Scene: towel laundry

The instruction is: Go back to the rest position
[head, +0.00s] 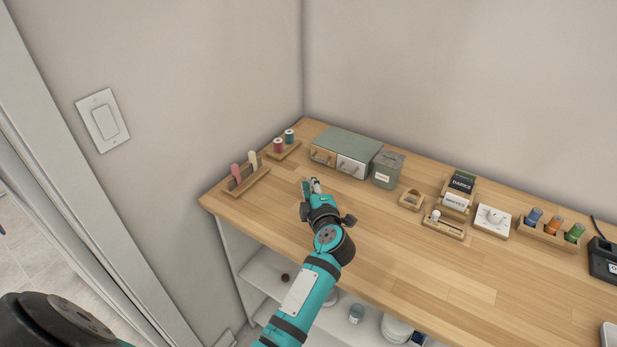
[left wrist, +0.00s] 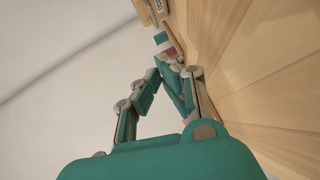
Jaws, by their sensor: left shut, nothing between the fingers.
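My left gripper (head: 310,186) is over the wooden counter, near its left part, in front of the drawer box. Its fingers are together with nothing between them. The left wrist view also shows the left gripper (left wrist: 165,62), with teal and grey finger links close beside the wooden surface. My left arm comes up from the bottom of the head view and reaches over the counter's front edge. My right gripper is not in view.
The wooden counter (head: 400,250) holds a drawer box (head: 346,147), a grey-green canister (head: 388,170), thread spools (head: 278,145), a rack with pink and cream pieces (head: 246,180) and card holders (head: 460,185). Shelves (head: 265,272) lie below. A wall switch (head: 103,120) is at left.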

